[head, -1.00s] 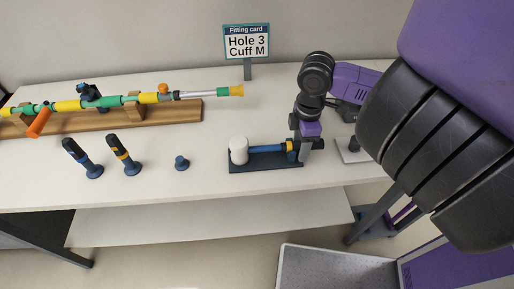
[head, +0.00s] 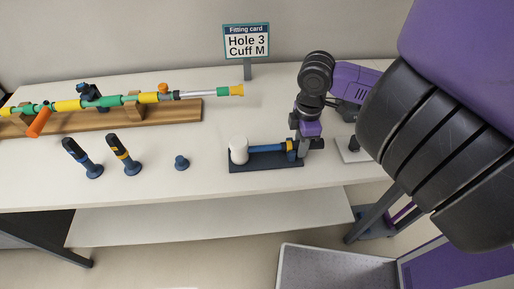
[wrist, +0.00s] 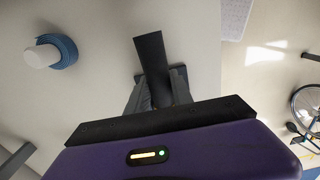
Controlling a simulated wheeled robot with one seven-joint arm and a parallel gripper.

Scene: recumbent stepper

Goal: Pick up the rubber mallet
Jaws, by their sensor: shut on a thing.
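The rubber mallet lies on its side, with a white head (head: 238,149) at the left and a blue handle (head: 267,148) with a yellow band running right. It rests in a dark tray (head: 262,164) on the bench. My gripper (head: 304,146) is at the handle's right end, shut on the dark grip. In the wrist view, a dark bar, which looks like the grip (wrist: 150,55), sits between my grey fingers (wrist: 155,95). The fingers hide part of the handle.
A small blue peg (head: 181,163) and two blue-black upright tools (head: 128,158) stand left on the bench (head: 210,192). A wooden rack (head: 170,116) holds a coloured rod behind. A fitting card (head: 247,41) stands at the back. A small white-plated stand (head: 350,152) is close right of my gripper.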

